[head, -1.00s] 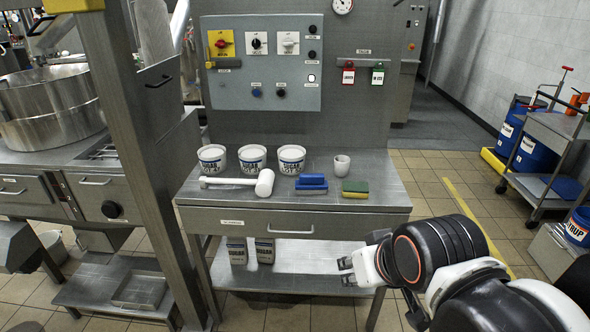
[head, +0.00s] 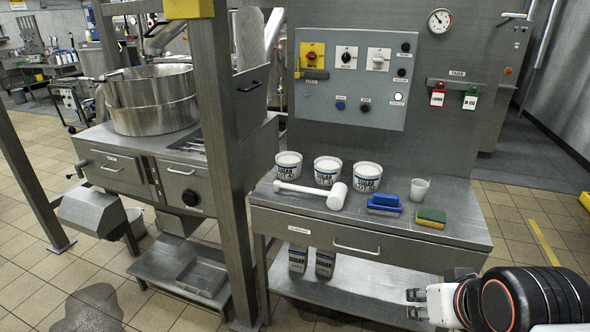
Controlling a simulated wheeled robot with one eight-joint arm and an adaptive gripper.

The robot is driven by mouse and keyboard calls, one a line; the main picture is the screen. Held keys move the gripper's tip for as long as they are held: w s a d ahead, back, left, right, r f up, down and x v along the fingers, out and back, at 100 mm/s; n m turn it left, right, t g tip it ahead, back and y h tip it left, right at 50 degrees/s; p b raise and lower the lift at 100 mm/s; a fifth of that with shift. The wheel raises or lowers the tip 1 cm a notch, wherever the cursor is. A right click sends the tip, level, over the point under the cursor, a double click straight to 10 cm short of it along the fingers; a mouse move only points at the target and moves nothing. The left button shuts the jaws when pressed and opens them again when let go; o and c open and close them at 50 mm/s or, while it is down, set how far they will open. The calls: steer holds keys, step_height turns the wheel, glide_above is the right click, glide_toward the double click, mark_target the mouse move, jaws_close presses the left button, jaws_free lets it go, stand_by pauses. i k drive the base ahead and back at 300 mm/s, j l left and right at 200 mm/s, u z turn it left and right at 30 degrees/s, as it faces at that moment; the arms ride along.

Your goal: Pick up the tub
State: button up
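Which one is the task's tub I cannot tell. All three are upright and apart from each other. My gripper (head: 413,304) is at the lower right of the head view, in front of and below the benchtop, well away from the tubs. Its two fingers point left and are spread apart, with nothing between them.
On the steel bench (head: 270,196), a white mallet (head: 315,193) lies before the tubs. A blue brush (head: 384,204), a sponge (head: 431,217) and a small cup (head: 419,189) are to their right. A control panel (head: 352,84) rises behind. A steel post (head: 222,150) stands left.

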mark_target(289, 164)
steer(key=i+j+z, duration=0.1)
steer(key=z, duration=0.6)
steer(key=i+j+z, duration=0.1)
steer(key=j+z, duration=0.3)
steer(key=j, duration=0.65)
steer(key=j+z, duration=0.45)
steer(key=j, duration=1.6)
steer(key=k, duration=0.05)
